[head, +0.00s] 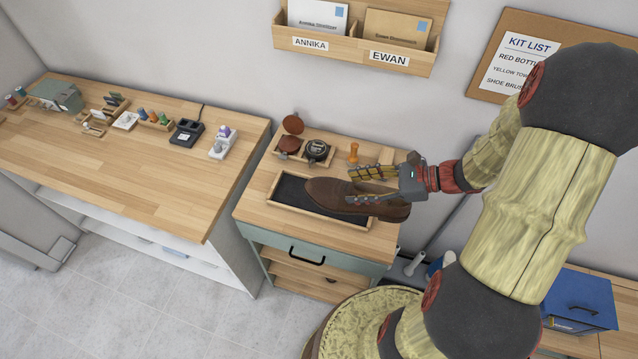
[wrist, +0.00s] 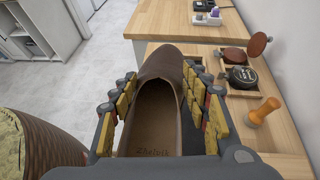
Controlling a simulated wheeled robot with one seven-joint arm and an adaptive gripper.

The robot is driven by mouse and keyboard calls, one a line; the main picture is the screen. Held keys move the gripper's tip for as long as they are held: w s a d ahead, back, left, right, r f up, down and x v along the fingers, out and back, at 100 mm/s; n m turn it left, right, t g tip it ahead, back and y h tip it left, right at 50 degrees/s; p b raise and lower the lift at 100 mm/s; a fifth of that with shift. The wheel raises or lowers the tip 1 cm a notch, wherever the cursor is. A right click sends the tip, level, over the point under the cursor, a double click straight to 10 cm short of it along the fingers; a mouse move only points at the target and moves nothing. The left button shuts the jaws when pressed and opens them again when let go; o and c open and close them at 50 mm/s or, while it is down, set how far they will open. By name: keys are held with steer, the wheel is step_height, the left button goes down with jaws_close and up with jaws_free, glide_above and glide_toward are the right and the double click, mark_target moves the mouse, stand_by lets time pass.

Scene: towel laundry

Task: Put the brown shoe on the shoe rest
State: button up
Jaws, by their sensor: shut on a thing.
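The brown shoe (head: 335,192) is held level over the shoe rest, its toe pointing left in the head view. My gripper (head: 372,184) is shut on the shoe, with one finger along each side. In the wrist view the shoe (wrist: 160,68) lies between the finger pads of my gripper (wrist: 162,108), its opening facing the camera. The shoe rest (head: 281,199) looks like a wooden-framed tray with a dark mat, set in the top of the small cabinet. The shoe covers much of it. I cannot tell whether the sole touches the mat.
A wooden holder with polish tins (head: 317,151) and an orange-handled tool (head: 353,152) stand behind the rest. A long workbench (head: 130,150) with small items is at the left. The mail rack (head: 355,50) and a kit list (head: 530,48) hang on the wall. A blue box (head: 580,300) stands at the lower right.

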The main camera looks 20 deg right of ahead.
mark_target(325, 180)
steer(key=w+a+f, duration=0.1)
steer(key=w, duration=0.1)
steer(key=w+a+f, duration=0.1)
steer(key=w, duration=0.1)
steer(key=w+a+f+b, duration=0.1)
steer(key=w+a, duration=0.1)
steer(key=shift+w+f, duration=0.3)
steer(key=w+f, duration=0.1)
steer(key=w+a+f, duration=0.1)
steer(key=f, duration=0.1)
steer(key=w+f+b, duration=0.1)
steer(key=shift+w+a+f, duration=0.15)
steer(key=shift+a+f, duration=0.2)
steer(key=f, duration=0.2)
steer(key=f+b, duration=0.1)
steer(key=f, duration=0.1)
steer(key=shift+w+a, duration=0.2)
steer(key=shift+w, duration=0.2)
steer(key=o, duration=1.5)
steer(key=shift+s+f, duration=0.1)
